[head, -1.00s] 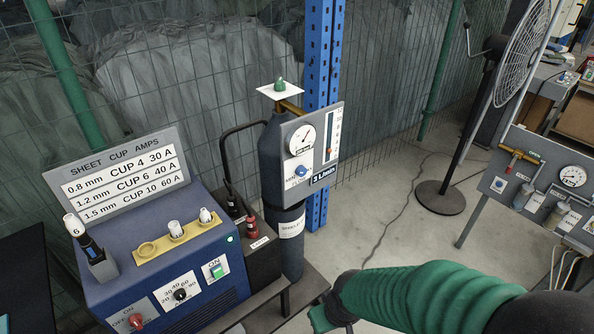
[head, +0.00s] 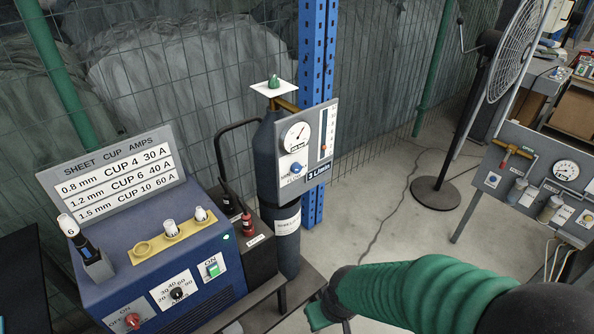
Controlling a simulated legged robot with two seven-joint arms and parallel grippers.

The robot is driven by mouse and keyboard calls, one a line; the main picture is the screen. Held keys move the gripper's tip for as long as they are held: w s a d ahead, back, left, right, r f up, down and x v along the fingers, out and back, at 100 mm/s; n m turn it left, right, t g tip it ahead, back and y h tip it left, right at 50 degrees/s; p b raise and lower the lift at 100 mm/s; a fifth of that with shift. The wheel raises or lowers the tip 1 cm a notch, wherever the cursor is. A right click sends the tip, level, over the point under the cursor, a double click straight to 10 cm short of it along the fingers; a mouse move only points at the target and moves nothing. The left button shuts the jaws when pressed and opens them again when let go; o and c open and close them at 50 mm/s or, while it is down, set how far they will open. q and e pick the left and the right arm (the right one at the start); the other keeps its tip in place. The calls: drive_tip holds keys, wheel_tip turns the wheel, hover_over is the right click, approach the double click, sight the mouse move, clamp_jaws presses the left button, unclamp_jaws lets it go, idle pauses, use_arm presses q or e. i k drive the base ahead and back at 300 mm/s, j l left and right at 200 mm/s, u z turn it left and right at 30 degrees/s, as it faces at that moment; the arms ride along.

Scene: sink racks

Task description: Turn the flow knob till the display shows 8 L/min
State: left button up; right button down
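The flow knob (head: 295,168) is a small blue knob on the grey panel (head: 323,112) fixed to the front of the dark gas cylinder (head: 289,255). The display (head: 317,173) beside it, at the panel's lower right, reads 3 L/min. A round gauge (head: 296,137) sits above the knob. My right gripper (head: 322,314) is at the bottom of the head view, low and in front of the cylinder, well apart from the knob. Its fingers are small and partly hidden, so I cannot tell whether it is open. My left gripper is not in view.
A blue welding machine (head: 160,265) with a cup chart stands to the left. A dark cart shelf (head: 290,300) lies under the cylinder. A blue post (head: 318,60) and mesh fence stand behind. A fan (head: 437,192) and another gauge panel (head: 540,175) are at right.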

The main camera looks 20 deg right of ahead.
sight(296, 168)
drive_tip(key=k+j+z, duration=0.1)
drive_tip(key=z, duration=0.35)
drive_tip(key=k+j+z, duration=0.1)
drive_tip(key=z, duration=0.35)
drive_tip(key=i+l+z, duration=0.1)
drive_tip(key=i+z, duration=0.65)
drive_tip(key=k, duration=0.05)
